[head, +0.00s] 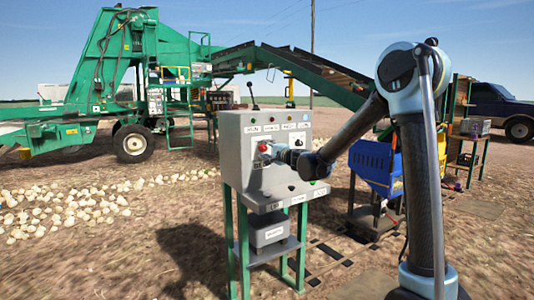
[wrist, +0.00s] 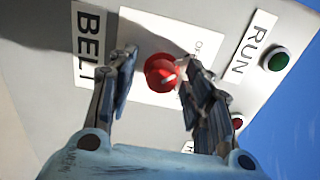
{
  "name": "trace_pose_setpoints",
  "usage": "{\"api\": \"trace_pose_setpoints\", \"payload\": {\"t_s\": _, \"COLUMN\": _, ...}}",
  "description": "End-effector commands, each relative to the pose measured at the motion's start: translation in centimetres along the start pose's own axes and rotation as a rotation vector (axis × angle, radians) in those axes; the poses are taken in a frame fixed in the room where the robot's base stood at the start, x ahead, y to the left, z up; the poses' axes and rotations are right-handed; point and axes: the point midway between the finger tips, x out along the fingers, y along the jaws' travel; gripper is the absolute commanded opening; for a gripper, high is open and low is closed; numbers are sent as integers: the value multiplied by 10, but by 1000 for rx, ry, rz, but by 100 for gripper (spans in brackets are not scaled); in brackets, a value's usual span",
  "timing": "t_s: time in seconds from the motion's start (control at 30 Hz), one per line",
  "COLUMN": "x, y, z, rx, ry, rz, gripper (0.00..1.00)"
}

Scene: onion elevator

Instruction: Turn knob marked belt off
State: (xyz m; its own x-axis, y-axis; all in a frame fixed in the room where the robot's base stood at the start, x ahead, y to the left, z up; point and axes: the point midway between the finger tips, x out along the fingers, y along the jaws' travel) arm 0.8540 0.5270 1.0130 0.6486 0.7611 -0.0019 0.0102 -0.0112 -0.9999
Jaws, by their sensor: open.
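The red knob (wrist: 162,72) sits on a white plate beside the BELT label (wrist: 89,45) in the wrist view. In the head view the red knob (head: 264,147) shows on the left of the grey control box (head: 237,153). My gripper (wrist: 155,75) is open, its fingers on either side of the knob in the picture. The right finger partly overlaps the knob's edge; I cannot tell whether it touches. A white mark shows on the knob. Most of the plate's lettering is hidden. In the head view my gripper (head: 277,151) is at the panel, its fingers hard to make out.
A green button (wrist: 279,60) and RUN label (wrist: 254,46) lie right of the knob, with a red button (wrist: 237,122) below. A lever (head: 252,95) rises from the box top. A green elevator (head: 105,70) and blue bin (head: 372,165) stand beyond. Onions (head: 70,205) lie left.

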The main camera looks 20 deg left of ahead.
Motion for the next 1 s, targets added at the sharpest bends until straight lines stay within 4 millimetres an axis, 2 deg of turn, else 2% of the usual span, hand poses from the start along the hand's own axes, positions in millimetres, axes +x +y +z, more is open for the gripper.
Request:
{"api": "trace_pose_setpoints", "payload": {"t_s": 0.17, "x": -4, "y": 0, "z": -1, "rx": 0, "ry": 1, "rz": 0, "gripper": 46}}
{"api": "trace_pose_setpoints", "payload": {"t_s": 0.27, "x": -14, "y": 0, "z": -1, "rx": 1, "ry": 2, "rz": 0, "gripper": 46}}
{"api": "trace_pose_setpoints", "payload": {"t_s": 0.7, "x": -86, "y": 1, "z": -1, "rx": 1, "ry": 1, "rz": 1, "gripper": 46}}
{"api": "trace_pose_setpoints", "payload": {"t_s": 1.0, "x": -116, "y": 1, "z": 0, "rx": 1, "ry": 0, "rz": 1, "gripper": 46}}
